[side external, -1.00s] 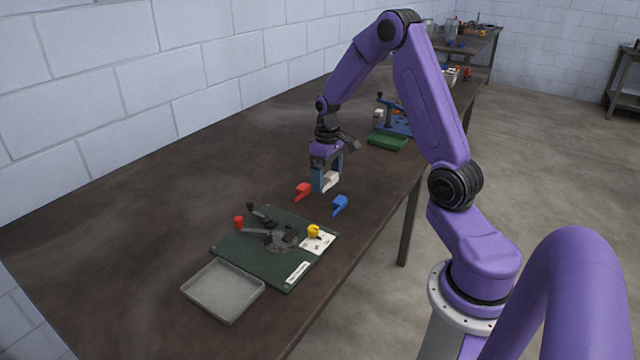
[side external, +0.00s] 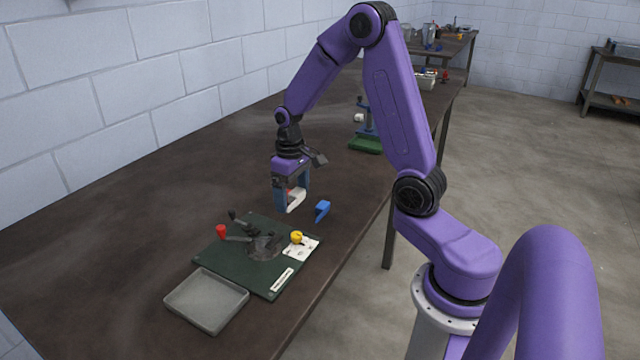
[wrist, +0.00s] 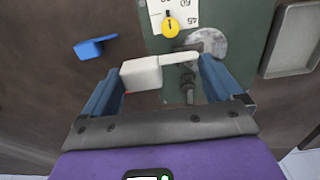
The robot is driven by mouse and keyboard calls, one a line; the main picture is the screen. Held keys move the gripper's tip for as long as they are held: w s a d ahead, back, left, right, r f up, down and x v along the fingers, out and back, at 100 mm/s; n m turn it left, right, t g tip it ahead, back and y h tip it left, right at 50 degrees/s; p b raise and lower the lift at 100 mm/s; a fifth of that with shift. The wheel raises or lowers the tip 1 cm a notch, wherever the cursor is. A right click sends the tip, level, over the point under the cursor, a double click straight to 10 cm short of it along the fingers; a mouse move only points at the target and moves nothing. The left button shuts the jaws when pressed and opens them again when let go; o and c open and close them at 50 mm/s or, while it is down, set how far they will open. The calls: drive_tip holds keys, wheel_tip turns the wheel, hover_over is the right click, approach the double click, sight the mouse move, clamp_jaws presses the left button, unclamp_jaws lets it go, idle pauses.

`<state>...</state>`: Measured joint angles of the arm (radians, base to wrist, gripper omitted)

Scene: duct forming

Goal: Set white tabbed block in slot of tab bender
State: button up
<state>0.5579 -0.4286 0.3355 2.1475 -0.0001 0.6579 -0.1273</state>
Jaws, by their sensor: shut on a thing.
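The white tabbed block (side external: 297,200) is held between the blue fingers of my gripper (side external: 290,204), a little above the bench. In the wrist view the block (wrist: 140,74) is at the left finger of my gripper (wrist: 158,82), and its thin tab (wrist: 179,58) points right. The tab bender (side external: 265,246) is a dark grey device on a green plate (side external: 238,271), nearer the camera than my gripper. It has black levers, a red knob (side external: 221,231) and a yellow pointer (side external: 296,237) over a white scale. I cannot make out its slot.
A blue tabbed block (side external: 322,208) lies right of my gripper. A red block is mostly hidden behind the fingers. A grey tray (side external: 206,301) sits before the plate. A green-based device (side external: 367,145) stands farther back. The bench left of the plate is clear.

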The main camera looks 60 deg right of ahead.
drive_tip(key=w+a+f, duration=0.3)
drive_tip(key=w+a, duration=0.3)
drive_tip(key=a, duration=0.2)
drive_tip(key=shift+f, duration=3.3)
drive_tip(key=o, duration=0.7)
